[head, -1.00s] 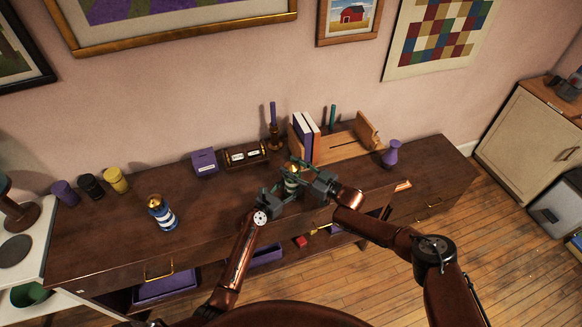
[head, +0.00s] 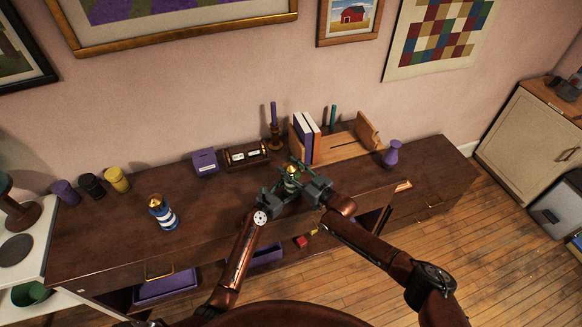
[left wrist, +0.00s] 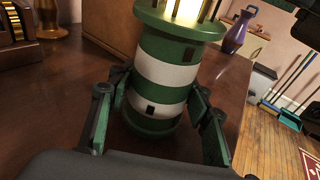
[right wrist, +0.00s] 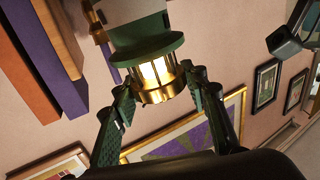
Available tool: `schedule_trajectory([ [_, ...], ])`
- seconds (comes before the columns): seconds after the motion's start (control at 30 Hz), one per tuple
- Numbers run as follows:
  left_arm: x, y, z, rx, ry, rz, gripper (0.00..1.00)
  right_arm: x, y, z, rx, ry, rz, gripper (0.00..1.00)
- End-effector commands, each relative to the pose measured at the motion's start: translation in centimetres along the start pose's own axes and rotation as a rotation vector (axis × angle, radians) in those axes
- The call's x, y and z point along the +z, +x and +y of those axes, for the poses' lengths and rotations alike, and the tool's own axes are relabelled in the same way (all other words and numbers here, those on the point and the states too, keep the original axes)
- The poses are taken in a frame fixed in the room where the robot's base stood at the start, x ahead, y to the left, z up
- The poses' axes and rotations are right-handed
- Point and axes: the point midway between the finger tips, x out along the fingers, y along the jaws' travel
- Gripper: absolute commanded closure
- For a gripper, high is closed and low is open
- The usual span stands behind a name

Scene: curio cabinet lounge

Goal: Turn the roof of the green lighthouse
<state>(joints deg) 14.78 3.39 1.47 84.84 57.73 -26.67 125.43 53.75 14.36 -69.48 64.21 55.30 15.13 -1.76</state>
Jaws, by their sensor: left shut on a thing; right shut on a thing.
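The green lighthouse (head: 291,184), banded green and white, stands upright near the front of the dark wooden cabinet. My left gripper (head: 280,190) is shut on its tower; the left wrist view shows a finger on each side of the striped tower (left wrist: 165,75). My right gripper (head: 304,177) is shut around the gold top, the roof (head: 292,169). In the right wrist view, which is upside down, its fingers flank the gold-caged, glowing lantern end (right wrist: 157,92), below the green gallery (right wrist: 147,52). The roof's far side is hidden.
A blue-and-white lighthouse (head: 163,214) stands left on the cabinet top (head: 225,212). Behind are a purple box (head: 205,162), a gold-framed hourglass (head: 246,154), a candlestick (head: 275,135) and a wooden book rack (head: 345,143). A purple vase (head: 391,153) stands to the right.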

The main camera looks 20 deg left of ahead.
Motion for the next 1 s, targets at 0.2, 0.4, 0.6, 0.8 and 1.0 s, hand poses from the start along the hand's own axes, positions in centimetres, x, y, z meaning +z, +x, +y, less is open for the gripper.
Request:
schedule_trajectory([
  [0.2, -0.3, 0.2, -0.6, -0.01, 0.001, 0.006, 0.98, 0.0, 0.3, -1.1, 0.051, 0.012, 0.004, 0.84],
  [0.4, -0.4, 0.3, -0.7, -0.012, 0.001, 0.007, 0.98, -0.3, 0.3, -0.8, 0.115, 0.008, 0.01, 0.84],
  [0.6, -0.5, 0.2, -0.7, -0.013, -0.001, 0.009, 0.98, -0.5, 0.1, -0.3, 0.183, 0.002, 0.009, 0.84],
  [0.8, -0.6, 0.2, -0.7, -0.012, -0.002, 0.01, 0.98, -0.2, -0.3, 0.4, 0.222, -0.002, 0.0, 0.84],
  [1.0, -0.7, 0.1, -0.6, -0.01, -0.004, 0.011, 0.98, -0.1, -0.5, 0.7, 0.227, -0.005, -0.003, 0.84],
])
